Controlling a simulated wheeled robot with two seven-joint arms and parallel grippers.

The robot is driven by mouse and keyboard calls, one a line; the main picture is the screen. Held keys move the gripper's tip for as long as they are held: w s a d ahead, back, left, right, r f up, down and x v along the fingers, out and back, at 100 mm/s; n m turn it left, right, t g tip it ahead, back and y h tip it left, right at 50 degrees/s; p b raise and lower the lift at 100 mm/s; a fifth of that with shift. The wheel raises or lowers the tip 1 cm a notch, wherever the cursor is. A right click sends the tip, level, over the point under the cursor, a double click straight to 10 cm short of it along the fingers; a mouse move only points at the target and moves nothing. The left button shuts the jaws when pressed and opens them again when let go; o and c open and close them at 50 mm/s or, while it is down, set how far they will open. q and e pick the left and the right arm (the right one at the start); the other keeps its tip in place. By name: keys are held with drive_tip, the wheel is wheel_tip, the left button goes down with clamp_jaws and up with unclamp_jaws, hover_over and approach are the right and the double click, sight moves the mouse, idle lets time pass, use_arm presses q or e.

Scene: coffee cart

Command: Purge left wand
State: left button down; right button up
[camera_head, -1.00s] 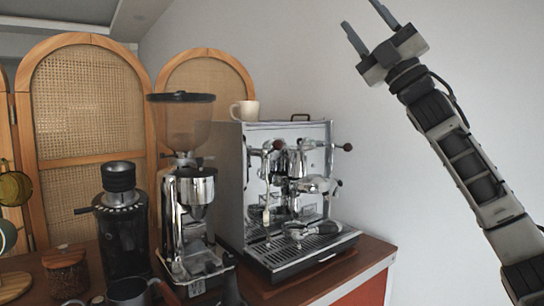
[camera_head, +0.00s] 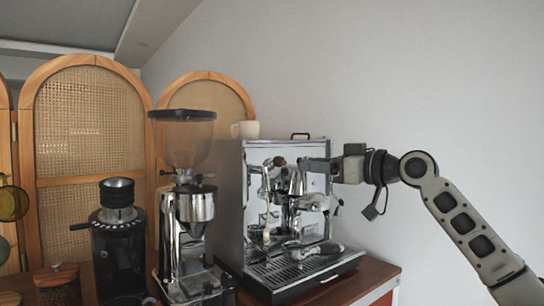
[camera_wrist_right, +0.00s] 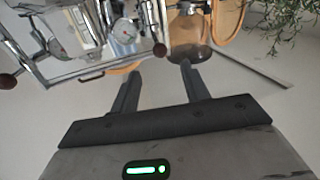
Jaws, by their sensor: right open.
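The chrome espresso machine (camera_head: 315,152) stands on the wooden counter. Its left wand (camera_head: 266,195) hangs down at the left of its front. The brown left knob (camera_head: 279,161) sits above it. My right gripper (camera_head: 310,165) is in front of the machine's upper face, pointing left, its fingertips a little right of the left knob. It hides the right knob in the head view. In the right wrist view the open, empty fingers (camera_wrist_right: 160,68) show a brown knob (camera_wrist_right: 159,49) just beyond the tips, apart from them. Another brown knob (camera_wrist_right: 8,80) is at the left edge. My left gripper is out of view.
A grinder (camera_head: 188,210) with a clear hopper stands left of the machine, and a black grinder (camera_head: 118,240) further left. A cup (camera_head: 245,129) sits on the machine. A portafilter (camera_head: 315,251) is above the drip tray (camera_head: 300,272). The space by the right wall is free.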

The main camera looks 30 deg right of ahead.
sight(274, 165)
use_arm(q)
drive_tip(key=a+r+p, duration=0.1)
drive_tip(key=p, duration=0.3)
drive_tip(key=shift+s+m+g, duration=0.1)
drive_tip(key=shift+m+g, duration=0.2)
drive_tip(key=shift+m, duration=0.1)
use_arm(e)
drive_tip(key=x, duration=1.2)
drive_tip(key=shift+w, duration=0.25)
